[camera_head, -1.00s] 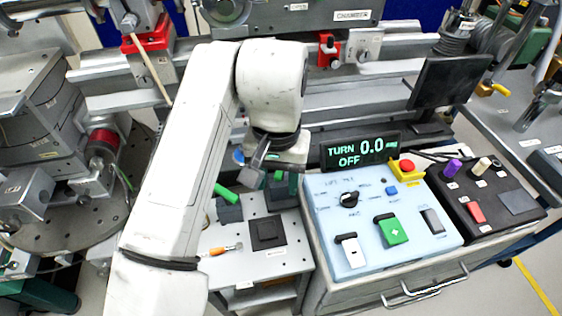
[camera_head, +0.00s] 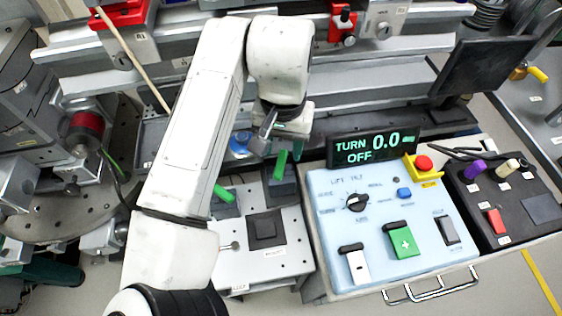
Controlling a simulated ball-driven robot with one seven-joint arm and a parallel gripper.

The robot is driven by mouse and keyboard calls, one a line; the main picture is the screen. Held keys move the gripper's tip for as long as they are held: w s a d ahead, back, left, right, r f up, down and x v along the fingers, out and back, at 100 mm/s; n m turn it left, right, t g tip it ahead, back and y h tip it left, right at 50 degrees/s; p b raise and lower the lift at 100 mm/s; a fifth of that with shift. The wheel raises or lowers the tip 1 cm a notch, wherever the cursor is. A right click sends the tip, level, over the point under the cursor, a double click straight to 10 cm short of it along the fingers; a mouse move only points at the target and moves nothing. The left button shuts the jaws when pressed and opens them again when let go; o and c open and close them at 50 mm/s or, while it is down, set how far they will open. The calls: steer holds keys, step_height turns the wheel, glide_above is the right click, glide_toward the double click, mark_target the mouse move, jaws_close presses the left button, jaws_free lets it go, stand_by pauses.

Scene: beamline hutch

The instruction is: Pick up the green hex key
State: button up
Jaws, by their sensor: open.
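My gripper (camera_head: 276,142) is open and empty, hanging over the back of the small grey bench. Two short green pieces stand below it. One green piece (camera_head: 281,164) rises from a dark block, just beneath my fingertips in the picture. The other green piece (camera_head: 224,194) lies tilted over a second dark block, lower left of my gripper. I cannot tell for sure which is the green hex key. My gripper does not visibly hold either; the gap in height is unclear. My arm hides part of the bench's left side.
The grey bench top (camera_head: 287,262) carries a black square pad (camera_head: 266,230). A pale blue control box (camera_head: 330,262) with a display (camera_head: 372,147) stands to its right. A metal rail (camera_head: 190,72) runs behind. A round perforated plate (camera_head: 60,205) lies left.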

mark_target(281, 162)
steer(key=shift+a+f, duration=0.2)
steer(key=shift+f, duration=3.05)
steer(key=shift+c, duration=0.5)
jaws_close()
